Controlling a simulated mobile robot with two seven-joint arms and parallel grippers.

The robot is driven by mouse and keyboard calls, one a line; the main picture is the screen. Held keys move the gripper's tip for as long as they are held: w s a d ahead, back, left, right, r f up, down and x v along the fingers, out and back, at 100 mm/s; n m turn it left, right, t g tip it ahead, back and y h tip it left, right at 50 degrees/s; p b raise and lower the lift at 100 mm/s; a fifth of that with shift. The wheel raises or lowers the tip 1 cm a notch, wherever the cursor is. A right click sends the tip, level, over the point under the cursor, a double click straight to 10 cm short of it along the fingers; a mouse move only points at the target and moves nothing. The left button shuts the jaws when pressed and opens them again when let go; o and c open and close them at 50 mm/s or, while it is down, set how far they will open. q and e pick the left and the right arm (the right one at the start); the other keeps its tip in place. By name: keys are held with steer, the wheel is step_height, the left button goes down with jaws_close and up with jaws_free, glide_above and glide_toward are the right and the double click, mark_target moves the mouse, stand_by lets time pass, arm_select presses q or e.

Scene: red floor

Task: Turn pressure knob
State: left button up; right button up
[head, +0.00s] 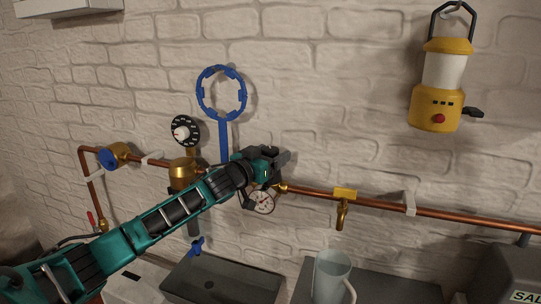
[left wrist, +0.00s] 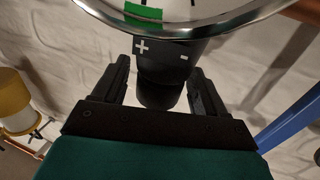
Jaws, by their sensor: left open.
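The pressure knob (left wrist: 165,52) is black with white plus and minus marks, and shows in the left wrist view just below the gauge's metal rim. The round white pressure gauge (head: 263,202) hangs on the copper pipe in the head view; its rim and a green band (left wrist: 143,11) show at the top of the left wrist view. My left gripper (head: 265,165) is at the pipe just above the gauge. In the left wrist view its open fingers (left wrist: 160,88) stand on either side of the knob's lower part, with visible gaps. In the head view the gripper hides the knob.
A copper pipe (head: 310,191) runs along the white brick wall. A blue ring (head: 242,94) and a black dial (head: 185,131) are above left. A yellow tap (head: 344,195) is right. A lantern (head: 440,85) hangs upper right. A sink (head: 220,280) and pitcher (head: 330,277) are below.

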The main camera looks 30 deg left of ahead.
arm_select(q)
steer(key=c, duration=1)
steer(key=shift+o, duration=0.2)
steer(key=shift+d+f, duration=0.1)
arm_select(e)
steer(key=shift+f, duration=0.2)
